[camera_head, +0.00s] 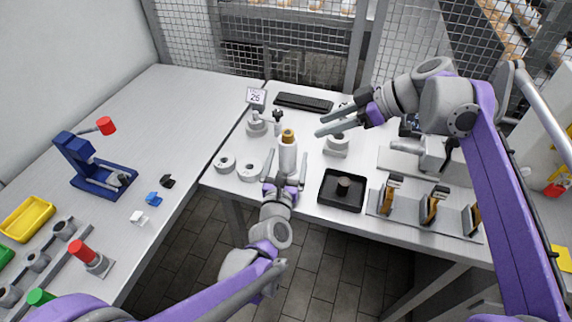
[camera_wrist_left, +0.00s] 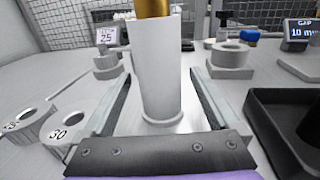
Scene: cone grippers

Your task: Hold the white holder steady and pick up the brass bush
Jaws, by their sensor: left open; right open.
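The white holder (camera_head: 287,160) stands upright on the table near its front edge. The brass bush (camera_head: 288,136) sits at its top; it also shows at the top of the left wrist view (camera_wrist_left: 152,8), cut off by the frame. My left gripper (camera_head: 286,166) is open, its fingers on either side of the holder. In the left wrist view the holder (camera_wrist_left: 158,70) stands between the fingers with a gap on each side. My right gripper (camera_head: 321,126) is open and empty, above and to the right of the bush, pointing left.
Numbered white rings (camera_head: 249,170) lie left of the holder. A black tray (camera_head: 327,196) with a dark round piece stands at its right. A ring on a base (camera_head: 336,146) and a small display (camera_head: 256,97) stand behind. A metal rack (camera_head: 400,212) is further right.

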